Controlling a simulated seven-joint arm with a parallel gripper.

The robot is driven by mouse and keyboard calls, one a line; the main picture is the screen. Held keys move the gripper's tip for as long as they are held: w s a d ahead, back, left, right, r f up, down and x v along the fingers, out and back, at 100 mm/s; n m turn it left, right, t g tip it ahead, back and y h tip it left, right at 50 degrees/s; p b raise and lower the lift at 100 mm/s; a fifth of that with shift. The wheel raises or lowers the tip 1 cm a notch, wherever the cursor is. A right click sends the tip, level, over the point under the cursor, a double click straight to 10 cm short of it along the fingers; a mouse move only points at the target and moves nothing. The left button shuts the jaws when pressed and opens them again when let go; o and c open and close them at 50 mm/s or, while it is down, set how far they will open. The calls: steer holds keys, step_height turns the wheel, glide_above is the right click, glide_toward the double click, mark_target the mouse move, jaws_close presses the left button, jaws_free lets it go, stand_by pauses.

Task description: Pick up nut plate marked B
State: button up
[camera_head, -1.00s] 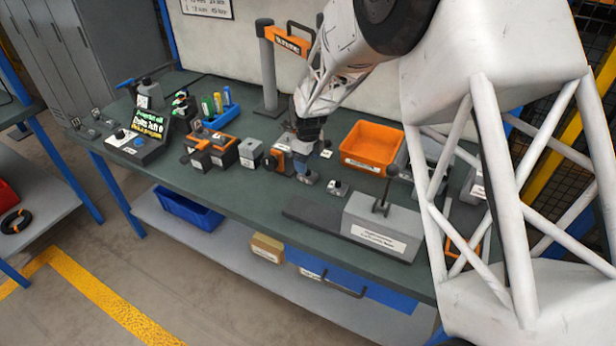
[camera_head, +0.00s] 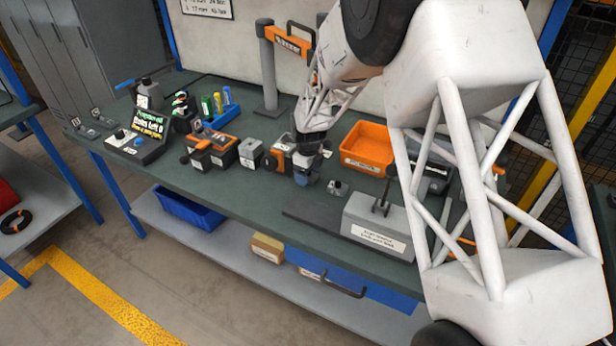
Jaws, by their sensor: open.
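My gripper (camera_head: 305,178) is low over the middle of the green bench, pointing down, with its jaws open. A small grey plate (camera_head: 338,187) with a dark raised part lies on the bench just to its right, apart from it. More small dark plates (camera_head: 88,132) with light tags lie at the bench's far left end. The letters on all of these are too small to read, so I cannot tell which is marked B. The spot right under my gripper is hidden by its fingers.
An orange bin (camera_head: 368,160) stands behind and right of my gripper. A grey block with a lever (camera_head: 378,222) stands front right. Orange-and-black fixtures (camera_head: 222,148) and a grey cube (camera_head: 250,152) stand to the left. A grey post (camera_head: 268,75) rises behind.

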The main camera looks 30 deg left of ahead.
stand_by(0.3)
steer(key=c, duration=1.2)
steer(key=shift+r, duration=0.15)
steer(key=shift+r, duration=1.5)
steer(key=shift+s+d+r, duration=0.15)
steer(key=shift+s+d, duration=0.05)
steer(key=shift+s, duration=0.05)
steer(key=s+d, duration=0.3)
steer(key=s, duration=0.1)
steer(key=s+d+r, duration=0.1)
steer(key=s+d, duration=0.2)
steer(key=s, duration=0.1)
steer(key=s+d, duration=0.3)
steer(key=d, duration=0.1)
steer(key=shift+s+r, duration=0.2)
steer(key=shift+s, duration=0.2)
